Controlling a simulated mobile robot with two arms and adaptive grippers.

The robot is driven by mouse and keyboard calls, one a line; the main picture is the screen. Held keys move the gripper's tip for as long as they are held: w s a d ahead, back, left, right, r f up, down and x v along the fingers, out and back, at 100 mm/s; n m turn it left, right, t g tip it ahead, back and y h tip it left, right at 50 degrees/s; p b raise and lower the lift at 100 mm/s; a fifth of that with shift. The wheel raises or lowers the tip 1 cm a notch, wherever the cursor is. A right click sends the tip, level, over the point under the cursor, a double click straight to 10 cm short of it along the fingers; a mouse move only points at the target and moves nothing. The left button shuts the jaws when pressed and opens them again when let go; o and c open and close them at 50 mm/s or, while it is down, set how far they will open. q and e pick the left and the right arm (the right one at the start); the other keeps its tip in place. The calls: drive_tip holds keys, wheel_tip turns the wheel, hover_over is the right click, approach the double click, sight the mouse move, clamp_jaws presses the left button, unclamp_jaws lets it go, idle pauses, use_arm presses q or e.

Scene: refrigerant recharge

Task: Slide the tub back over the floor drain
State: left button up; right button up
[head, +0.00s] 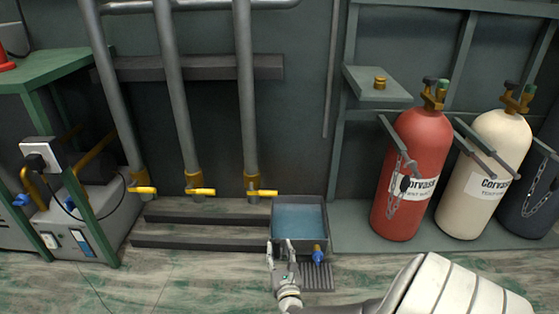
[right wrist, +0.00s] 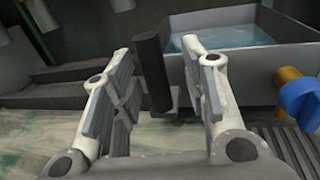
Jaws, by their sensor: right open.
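The grey tub (head: 325,222) holds bluish water and stands on the floor at the centre, by the wall. Its front wall also shows in the right wrist view (right wrist: 248,78). A blue-handled tap (head: 318,255) sits at the tub's front right. The slotted floor drain (head: 318,277) lies in front of the tub, partly beside my right gripper. My right gripper (head: 280,247) is open at the tub's front left corner. In the right wrist view, a dark upright bar (right wrist: 152,72) stands between its fingers (right wrist: 167,57), with gaps on both sides. My left gripper is not in view.
Low dark rails (head: 190,241) run along the wall left of the tub, below pipes with yellow-handled valves (head: 200,191). A red cylinder (head: 408,215) and a cream cylinder (head: 470,215) stand at the right. The floor (head: 190,285) at front left is clear.

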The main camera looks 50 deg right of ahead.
drive_tip(key=v, duration=1)
drive_tip(key=shift+s, duration=0.2)
drive_tip(key=shift+a, duration=0.15)
